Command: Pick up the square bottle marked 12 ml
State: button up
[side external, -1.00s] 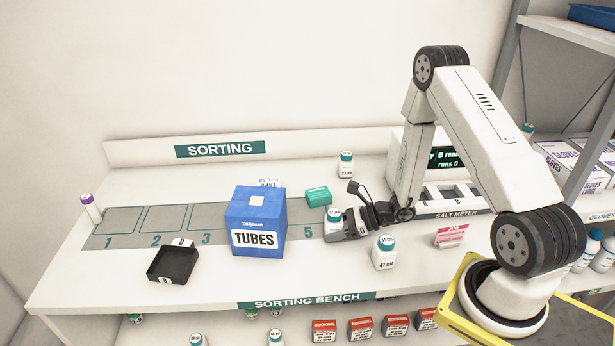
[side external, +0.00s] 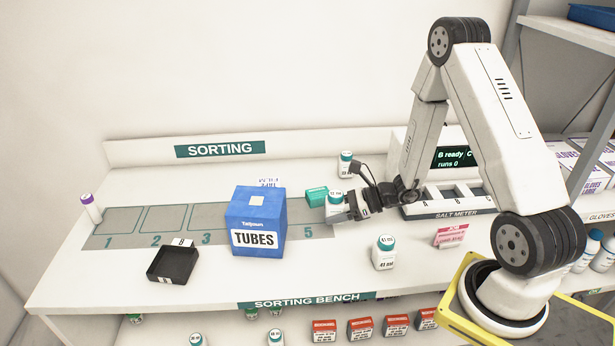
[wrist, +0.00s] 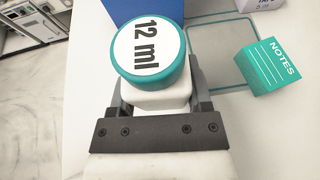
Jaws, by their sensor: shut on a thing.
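The square white bottle (side external: 335,211) has a teal cap, and its top reads 12 ml in the wrist view (wrist: 152,52). My gripper (side external: 343,208) is shut on this bottle, with a finger on each side of its body, as the wrist view also shows (wrist: 158,100). The bottle looks upright and stands out above the bench beside the teal notes box. Its lower part is hidden by my gripper.
A blue TUBES box (side external: 256,222) stands just left of the bottle. A teal notes box (side external: 316,196) lies close behind. Another teal-capped bottle (side external: 384,253) stands in front, and one more (side external: 346,164) behind. A black tray (side external: 172,264) sits at left.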

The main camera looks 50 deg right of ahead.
aim_at(335, 197)
jog(key=shift+r, duration=2.15)
